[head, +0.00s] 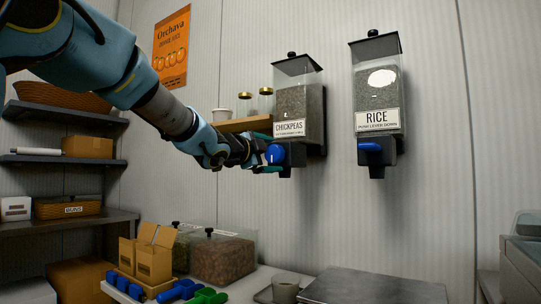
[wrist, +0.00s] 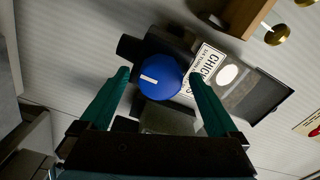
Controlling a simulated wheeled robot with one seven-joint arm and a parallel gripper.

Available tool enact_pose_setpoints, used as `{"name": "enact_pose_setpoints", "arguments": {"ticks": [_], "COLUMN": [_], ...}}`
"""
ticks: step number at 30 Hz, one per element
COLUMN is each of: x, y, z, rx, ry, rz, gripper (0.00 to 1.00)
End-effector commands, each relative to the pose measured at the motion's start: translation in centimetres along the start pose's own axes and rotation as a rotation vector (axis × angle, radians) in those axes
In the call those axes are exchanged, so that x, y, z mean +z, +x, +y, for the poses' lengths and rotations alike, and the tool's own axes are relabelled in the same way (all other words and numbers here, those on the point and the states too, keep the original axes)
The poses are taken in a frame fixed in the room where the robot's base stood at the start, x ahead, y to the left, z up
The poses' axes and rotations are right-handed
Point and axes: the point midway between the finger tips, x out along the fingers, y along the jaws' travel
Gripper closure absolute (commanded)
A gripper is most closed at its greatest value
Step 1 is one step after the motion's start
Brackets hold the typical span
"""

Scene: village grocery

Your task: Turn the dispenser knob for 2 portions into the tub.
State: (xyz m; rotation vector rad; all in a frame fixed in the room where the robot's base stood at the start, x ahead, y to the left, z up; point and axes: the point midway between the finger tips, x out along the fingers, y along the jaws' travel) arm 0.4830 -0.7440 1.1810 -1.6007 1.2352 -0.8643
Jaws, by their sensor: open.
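The chickpeas dispenser (head: 298,107) hangs on the wall, with a blue round knob (head: 275,154) on its dark base. In the wrist view the knob (wrist: 160,78) faces me and shows a white pointer mark left of its middle. My gripper (head: 265,159) is at the knob in the head view. In the wrist view my gripper (wrist: 160,74) is open, one finger on each side of the knob, with gaps visible; I cannot tell how deep the fingers reach. A small grey tub (head: 285,292) stands on the counter below the dispenser.
A rice dispenser (head: 377,94) with a blue lever hangs to the right. A wooden shelf (head: 243,125) with jars is just behind my wrist. Bins (head: 224,260), cardboard boxes (head: 154,262) and blue and green items crowd the counter's left. A flat grey plate (head: 372,289) lies right of the tub.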

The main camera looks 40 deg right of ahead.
Motion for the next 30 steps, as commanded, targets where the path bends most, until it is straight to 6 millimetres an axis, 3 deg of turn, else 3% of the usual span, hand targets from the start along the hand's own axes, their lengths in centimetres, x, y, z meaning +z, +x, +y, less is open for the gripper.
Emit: {"name": "enact_pose_setpoints", "arguments": {"ticks": [8, 21, 30], "x": [0.0, 0.0, 0.0], "y": [-1.8, -9.6, -10.8], "z": [-0.1, -0.1, 0.0], "rx": [-0.002, -0.001, 0.000], "ry": [0.001, 0.001, 0.000], "rz": [-0.001, -0.001, 0.000], "gripper": [0.04, 0.04, 0.04]}}
